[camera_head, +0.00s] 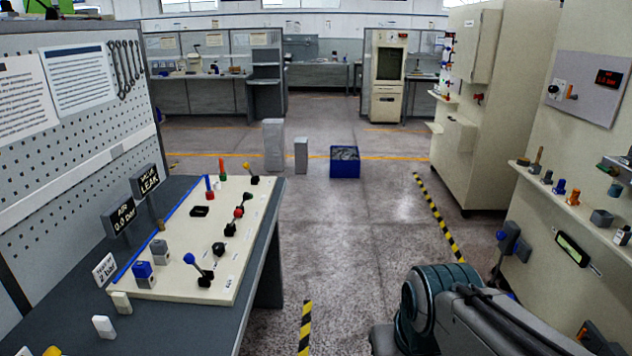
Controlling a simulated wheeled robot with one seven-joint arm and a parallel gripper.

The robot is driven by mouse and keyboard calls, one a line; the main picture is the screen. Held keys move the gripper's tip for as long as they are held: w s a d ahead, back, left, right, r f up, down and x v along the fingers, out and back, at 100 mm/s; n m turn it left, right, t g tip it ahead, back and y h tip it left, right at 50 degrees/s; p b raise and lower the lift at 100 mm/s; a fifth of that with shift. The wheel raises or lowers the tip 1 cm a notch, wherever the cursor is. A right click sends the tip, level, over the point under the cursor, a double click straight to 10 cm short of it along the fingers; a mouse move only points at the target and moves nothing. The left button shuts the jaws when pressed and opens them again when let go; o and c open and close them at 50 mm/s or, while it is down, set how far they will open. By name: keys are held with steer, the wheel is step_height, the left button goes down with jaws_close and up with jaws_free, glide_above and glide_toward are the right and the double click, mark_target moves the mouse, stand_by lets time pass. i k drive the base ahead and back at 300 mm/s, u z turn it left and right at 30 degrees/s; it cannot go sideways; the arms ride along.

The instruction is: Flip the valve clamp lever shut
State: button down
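A cream panel (238,263) lies on the grey workbench (45,290) at the left and carries several levers. One lever with a blue knob (193,260) leans left near the panel's front. A red-knobbed lever (238,213), a yellow-knobbed lever (249,170), a red handle (222,170) and a blue handle (209,186) stand farther back. I cannot tell which one is the valve clamp lever, or whether it is shut. My arm shows at the bottom right; my gripper is out of view.
A pegboard (85,130) with papers and wrenches rises behind the bench. A blue bin (345,162) and grey blocks stand on the floor ahead. Cream cabinets (535,100) line the right.

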mark_target(246, 196)
steer(key=z, duration=0.5)
steer(key=i, duration=1.5)
steer(key=u, duration=0.55)
steer(key=i, duration=0.75)
steer(key=u, duration=0.5)
